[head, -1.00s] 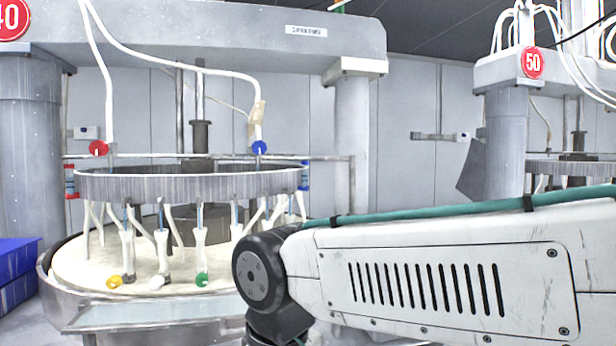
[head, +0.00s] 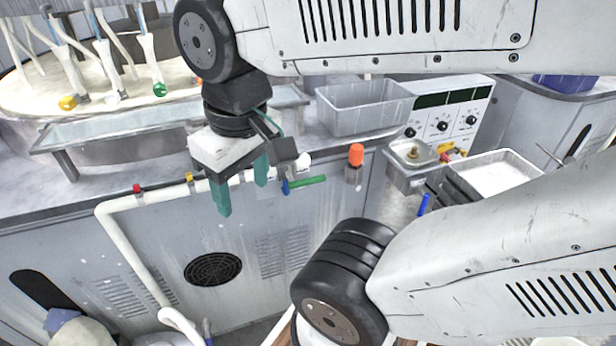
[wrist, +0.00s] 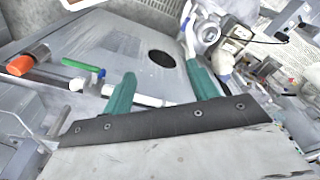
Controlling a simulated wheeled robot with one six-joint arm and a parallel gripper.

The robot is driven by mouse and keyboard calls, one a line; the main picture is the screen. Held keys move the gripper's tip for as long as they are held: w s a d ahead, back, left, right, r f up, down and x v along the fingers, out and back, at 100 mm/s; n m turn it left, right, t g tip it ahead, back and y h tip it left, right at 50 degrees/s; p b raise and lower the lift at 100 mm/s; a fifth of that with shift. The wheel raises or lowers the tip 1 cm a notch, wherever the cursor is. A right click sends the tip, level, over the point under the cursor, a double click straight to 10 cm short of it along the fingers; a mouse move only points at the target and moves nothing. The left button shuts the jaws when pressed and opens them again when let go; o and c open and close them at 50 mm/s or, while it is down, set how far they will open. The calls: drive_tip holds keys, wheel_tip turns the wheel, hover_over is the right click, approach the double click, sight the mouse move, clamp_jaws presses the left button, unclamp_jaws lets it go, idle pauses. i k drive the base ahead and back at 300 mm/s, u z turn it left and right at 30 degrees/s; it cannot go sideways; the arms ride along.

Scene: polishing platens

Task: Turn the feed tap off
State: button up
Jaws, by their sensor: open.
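A green lever (head: 306,182) with a blue end sits by the white end of a pale pipe (head: 150,199) on the grey cabinet front; it looks like the tap handle. In the head view it points right, roughly along the pipe. My gripper (head: 243,198) hangs just left of it with its two green fingers apart and empty, in front of or over the pipe; the depth gap is unclear. In the wrist view the lever (wrist: 80,63) lies left of my gripper (wrist: 160,72), outside the fingers. Part of the pipe is hidden behind a finger.
Red (head: 137,188) and yellow (head: 189,178) fittings sit on the pipe. An orange-capped part (head: 356,156) stands right of the lever. A grey bin (head: 362,108), control panel (head: 446,116) and white tray (head: 497,176) are further right. The platen bench edge (head: 60,208) is behind.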

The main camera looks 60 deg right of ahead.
sight(291, 184)
drive_tip(key=z, duration=1.9)
drive_tip(key=k, duration=0.55)
drive_tip(key=u, duration=1.25)
